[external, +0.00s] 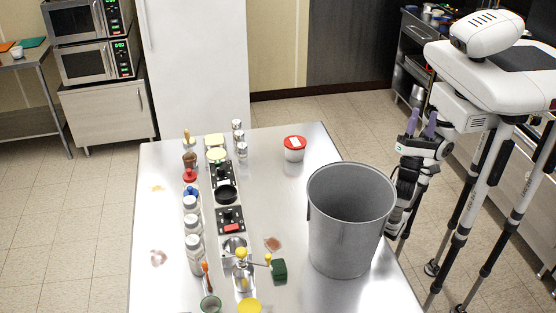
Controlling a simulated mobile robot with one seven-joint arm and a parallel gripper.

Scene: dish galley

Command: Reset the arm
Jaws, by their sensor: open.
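My gripper (421,124) shows in the external view at the right, beyond the right edge of the steel table (275,201). Its two purple fingers point up and stand apart, with nothing between them. My arm is folded close to my body, and its lower links are partly hidden behind the grey bin. The gripper touches nothing on the table.
A tall grey bin (346,225) stands on the table's right side, near my arm. A red-lidded tub (294,148) stands farther back. Several bottles, jars and black trays line the table's left half. The table between is mostly clear.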

